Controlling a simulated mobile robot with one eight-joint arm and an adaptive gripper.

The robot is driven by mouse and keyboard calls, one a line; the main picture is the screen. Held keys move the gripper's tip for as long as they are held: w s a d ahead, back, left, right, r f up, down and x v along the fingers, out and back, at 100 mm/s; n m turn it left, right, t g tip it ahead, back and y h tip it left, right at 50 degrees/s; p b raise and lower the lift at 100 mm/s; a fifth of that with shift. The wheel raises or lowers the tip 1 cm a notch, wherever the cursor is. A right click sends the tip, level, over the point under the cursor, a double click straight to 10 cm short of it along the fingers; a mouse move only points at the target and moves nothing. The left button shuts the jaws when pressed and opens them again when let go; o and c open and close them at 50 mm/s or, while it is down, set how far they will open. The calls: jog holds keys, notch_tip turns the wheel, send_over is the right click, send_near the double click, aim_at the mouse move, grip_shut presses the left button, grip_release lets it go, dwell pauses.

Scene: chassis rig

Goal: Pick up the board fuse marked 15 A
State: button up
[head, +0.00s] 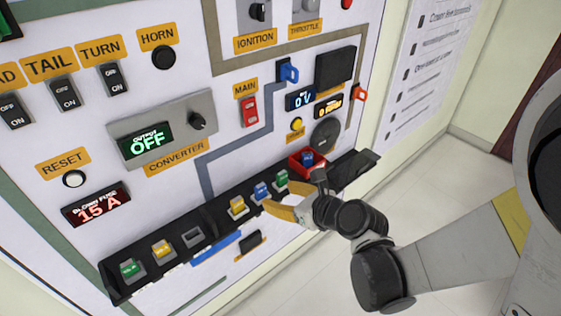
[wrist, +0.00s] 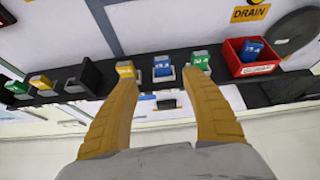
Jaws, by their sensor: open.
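A blue fuse (head: 262,191) stands in a holder on the black shelf, between a yellow fuse (head: 238,205) and a green fuse (head: 282,178). Its marking is too small to read surely. In the wrist view the blue fuse (wrist: 162,66) appears between my spread fingertips. Another blue fuse (head: 307,157) sits in a red bin (wrist: 232,62) to the right. My gripper (head: 281,197) is open and empty, close in front of the blue fuse in the row. I cannot tell whether the fingers touch the neighbouring fuses.
The black shelf (head: 220,226) runs along the panel's lower edge. Farther left are an empty holder (head: 192,236), another yellow fuse (head: 162,249) and another green fuse (head: 130,268). A red display (head: 97,206) reads 15 A. The floor (head: 425,180) at right looks clear.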

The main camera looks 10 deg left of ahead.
aim_at(262, 188)
jog(key=shift+m, duration=0.3)
jog(key=b+x, duration=0.1)
jog(key=x, duration=0.4)
jog(key=shift+w+a+f+b, duration=0.1)
jog(key=shift+a+f+b, duration=0.1)
jog(key=shift+b, duration=0.2)
jog(key=b+x, duration=0.1)
jog(key=x, duration=0.1)
jog(key=b+x, duration=0.1)
jog(key=x, duration=0.2)
jog(key=shift+w+a, duration=0.1)
jog(key=shift+w, duration=0.35)
jog(key=shift+r, duration=0.15)
jog(key=c, duration=1.1)
jog(key=shift+o, duration=0.2)
